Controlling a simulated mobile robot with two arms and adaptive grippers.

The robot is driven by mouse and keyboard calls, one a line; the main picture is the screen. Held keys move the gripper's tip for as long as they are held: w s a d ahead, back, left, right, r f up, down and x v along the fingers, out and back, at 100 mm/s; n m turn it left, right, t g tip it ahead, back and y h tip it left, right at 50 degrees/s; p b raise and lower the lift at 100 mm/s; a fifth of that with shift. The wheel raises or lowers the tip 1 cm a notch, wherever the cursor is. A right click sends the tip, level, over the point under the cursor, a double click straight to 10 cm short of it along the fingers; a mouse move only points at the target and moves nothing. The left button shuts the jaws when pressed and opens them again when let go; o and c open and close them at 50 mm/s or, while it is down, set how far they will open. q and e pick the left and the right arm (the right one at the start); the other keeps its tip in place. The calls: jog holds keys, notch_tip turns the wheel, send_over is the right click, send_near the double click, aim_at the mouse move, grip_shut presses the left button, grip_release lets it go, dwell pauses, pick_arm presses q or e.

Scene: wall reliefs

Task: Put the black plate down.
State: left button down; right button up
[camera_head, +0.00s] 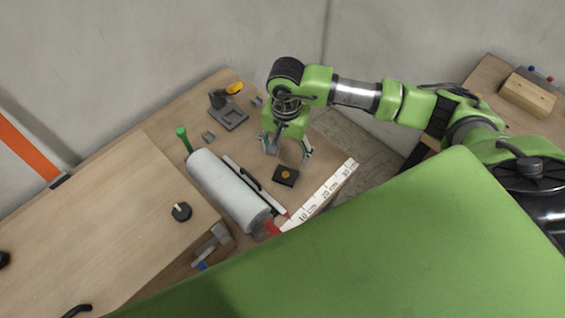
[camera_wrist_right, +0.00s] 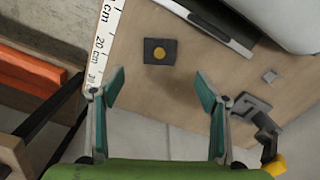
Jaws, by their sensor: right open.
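The black plate (camera_head: 286,175) is a small dark square with a yellow-orange round spot in its middle. It lies flat on the wooden table (camera_head: 330,151), near the white ruler strip. In the right wrist view the plate (camera_wrist_right: 160,51) lies on the wood beyond my fingertips, toward the left. My right gripper (camera_head: 288,152) is above the table just behind the plate, apart from it. Its two fingers are spread wide, and nothing is between them in the wrist view (camera_wrist_right: 159,88). My left gripper is not in view.
A grey-white roll (camera_head: 228,190) with a green handle lies left of the plate, a flat dark-and-white tool (camera_head: 255,186) beside it. The ruler strip (camera_head: 322,195) runs along the table edge. A grey stand with a yellow part (camera_head: 228,108) is at the back. Bare wood surrounds the plate.

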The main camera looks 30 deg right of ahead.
jog(key=p, duration=0.1)
send_over(286, 174)
jog(key=f, duration=0.6)
jog(key=shift+a+f, duration=0.2)
jog(key=shift+s+f+p, duration=0.2)
jog(key=shift+f+p, duration=0.35)
notch_tip(286, 174, down, 4)
jog(key=shift+w+d+f+p, duration=0.1)
jog(key=shift+w+p, duration=0.05)
jog(key=shift+p, duration=0.4)
jog(key=c, duration=1.3)
jog(key=shift+r, duration=0.25)
